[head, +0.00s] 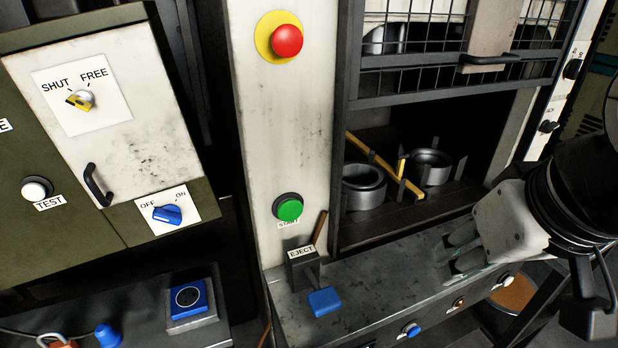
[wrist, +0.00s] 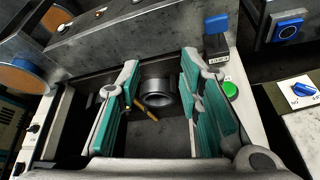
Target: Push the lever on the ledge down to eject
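The eject lever's blue paddle (head: 323,301) sits over the front of the grey ledge (head: 375,282), just in front of a dark block labelled EJECT (head: 301,262). A thin brown bar (head: 320,228) rises behind the block; I cannot tell whether it belongs to the lever. The blue paddle also shows at the upper right of the wrist view (wrist: 217,23). My gripper (head: 447,256) is over the right part of the ledge, apart from the paddle and to its right. In the wrist view my gripper (wrist: 160,72) has its green-padded fingers wide apart, with nothing held.
Behind the ledge is an open bay with metal rings (head: 363,187) and a yellow bar (head: 385,165), under a raised mesh guard (head: 420,80). A green START button (head: 289,207) and red button (head: 288,41) are on the pillar. Small knobs (head: 410,329) line the ledge's front.

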